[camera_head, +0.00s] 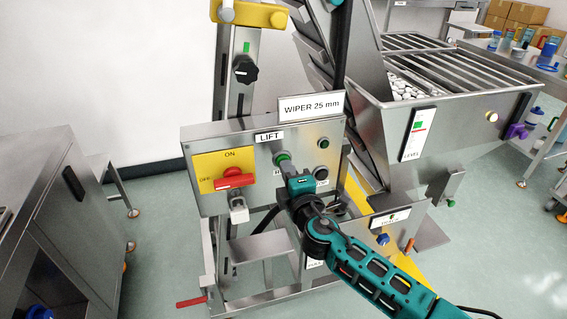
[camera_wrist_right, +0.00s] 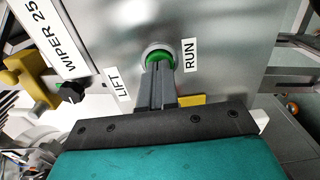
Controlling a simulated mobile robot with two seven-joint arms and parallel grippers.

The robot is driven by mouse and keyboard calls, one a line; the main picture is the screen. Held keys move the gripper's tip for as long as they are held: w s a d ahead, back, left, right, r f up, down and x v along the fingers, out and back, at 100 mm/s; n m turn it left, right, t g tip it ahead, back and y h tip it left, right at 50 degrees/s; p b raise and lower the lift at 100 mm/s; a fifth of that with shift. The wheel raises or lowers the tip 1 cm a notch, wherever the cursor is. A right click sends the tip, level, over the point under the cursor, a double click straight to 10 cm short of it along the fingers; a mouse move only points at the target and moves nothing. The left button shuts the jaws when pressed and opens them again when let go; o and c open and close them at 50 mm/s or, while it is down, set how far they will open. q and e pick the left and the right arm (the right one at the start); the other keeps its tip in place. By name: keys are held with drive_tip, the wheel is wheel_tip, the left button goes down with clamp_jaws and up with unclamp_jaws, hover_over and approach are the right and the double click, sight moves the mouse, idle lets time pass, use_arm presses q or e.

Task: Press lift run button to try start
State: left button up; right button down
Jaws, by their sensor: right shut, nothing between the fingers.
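The lift control box (camera_head: 222,143) is a grey metal panel with a LIFT label (camera_head: 269,136). Its green run button (camera_head: 283,158) sits right of the yellow and red ON/OFF switch (camera_head: 233,181). In the right wrist view the green button (camera_wrist_right: 159,58) is in a silver ring beside the RUN label (camera_wrist_right: 190,54). My right gripper (camera_head: 285,166) is shut and empty, its fingertips (camera_wrist_right: 160,68) at the button and overlapping its lower part. I cannot tell whether they touch or press it. My left gripper is not in view.
A black button (camera_head: 322,172) and a small green one (camera_head: 323,143) sit right of the run button. A black knob (camera_head: 244,69) is on the post above. A hopper (camera_head: 432,90) with white caps stands at the right, a steel cabinet (camera_head: 40,200) at the left.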

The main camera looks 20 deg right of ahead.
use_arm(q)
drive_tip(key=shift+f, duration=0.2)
use_arm(e)
drive_tip(key=shift+w, duration=0.4)
drive_tip(key=shift+s, duration=0.1)
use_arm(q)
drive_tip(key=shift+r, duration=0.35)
use_arm(e)
drive_tip(key=s, duration=0.5)
drive_tip(key=shift+s+d, duration=0.1)
drive_tip(key=shift+s, duration=0.05)
idle(0.7)
